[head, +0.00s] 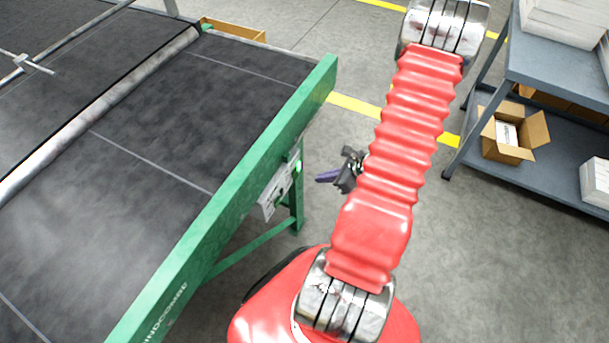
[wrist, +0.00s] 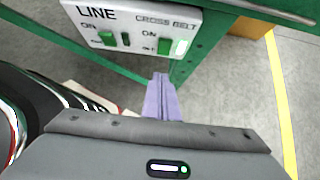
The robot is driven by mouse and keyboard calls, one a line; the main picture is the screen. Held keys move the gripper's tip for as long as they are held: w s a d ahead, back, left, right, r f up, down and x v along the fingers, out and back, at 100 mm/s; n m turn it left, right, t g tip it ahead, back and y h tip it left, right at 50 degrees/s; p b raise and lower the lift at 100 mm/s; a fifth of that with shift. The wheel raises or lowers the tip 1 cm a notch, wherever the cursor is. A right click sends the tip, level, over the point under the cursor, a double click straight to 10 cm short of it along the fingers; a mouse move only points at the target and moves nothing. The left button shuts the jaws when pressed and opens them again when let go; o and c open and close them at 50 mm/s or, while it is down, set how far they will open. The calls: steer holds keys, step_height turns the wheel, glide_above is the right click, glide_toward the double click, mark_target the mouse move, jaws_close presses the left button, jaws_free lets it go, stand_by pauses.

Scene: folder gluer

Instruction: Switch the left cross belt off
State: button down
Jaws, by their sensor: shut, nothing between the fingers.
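A light grey control box (head: 272,196) is mounted on the side of the green-framed conveyor. In the wrist view the box (wrist: 140,22) carries the labels LINE and CROSS BELT. Under CROSS BELT is a green switch (wrist: 164,46) marked ON, with a bright lit lamp (wrist: 182,47) beside it. A green light (head: 299,167) also glows at the box in the head view. My gripper (head: 319,178) is to the right of the box, apart from it. In the wrist view its purple fingers (wrist: 160,76) are together and empty, below the cross belt switch. The lower edge of that switch's marking is small.
Under LINE is another green switch (wrist: 107,38) with a darker green lamp beside it. The dark conveyor belt (head: 150,150) fills the left. A grey shelf cart (head: 550,75) with cartons stands at the right. The floor (head: 480,270) between is clear.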

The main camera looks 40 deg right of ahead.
mark_target(296, 177)
steer(key=shift+w+a+f, duration=0.4)
steer(key=shift+w+f, duration=0.25)
steer(key=shift+w, duration=0.45)
steer(key=shift+w+a+f, duration=0.4)
steer(key=shift+w+f, duration=0.2)
steer(key=shift+w, duration=0.55)
steer(key=shift+w+a+f, duration=0.4)
steer(key=shift+w+f, duration=0.25)
steer(key=shift+w, duration=0.45)
steer(key=shift+d, duration=0.1)
